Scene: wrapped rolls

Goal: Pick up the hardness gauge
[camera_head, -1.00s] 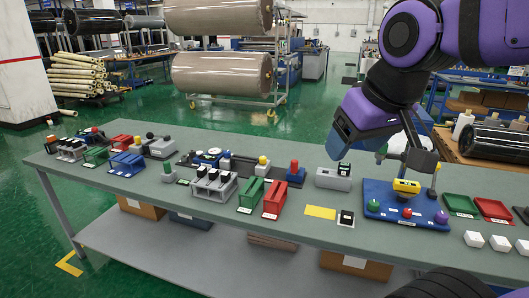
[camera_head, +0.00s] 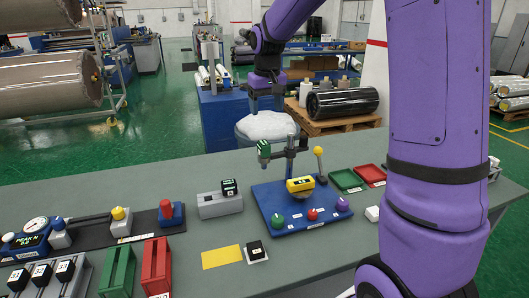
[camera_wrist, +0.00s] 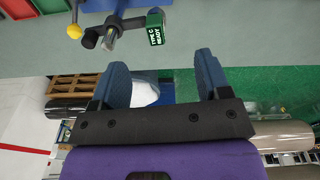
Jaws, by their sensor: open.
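The likely hardness gauge is a small green-cased unit (camera_head: 263,148) on the arm of a dark post stand on a blue base (camera_head: 278,234). In the wrist view the gauge (camera_wrist: 155,27) reads "TYPE C READY" and hangs at the top of the picture, which looks upside down. My gripper (camera_wrist: 161,62) is open, its two blue fingers wide apart with nothing held between them. The gauge lies beyond the fingertips, apart from them. In the head view my arm reaches over the far side of the table, and its fingers are hard to make out.
The base also bears a yellow unit (camera_head: 300,184) and green, red and purple knobs. A grey block (camera_head: 220,204) stands left of it; green (camera_head: 347,180) and red (camera_head: 370,174) trays lie right. A white bundle (camera_head: 266,127) is behind the table. My arm hides the right side.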

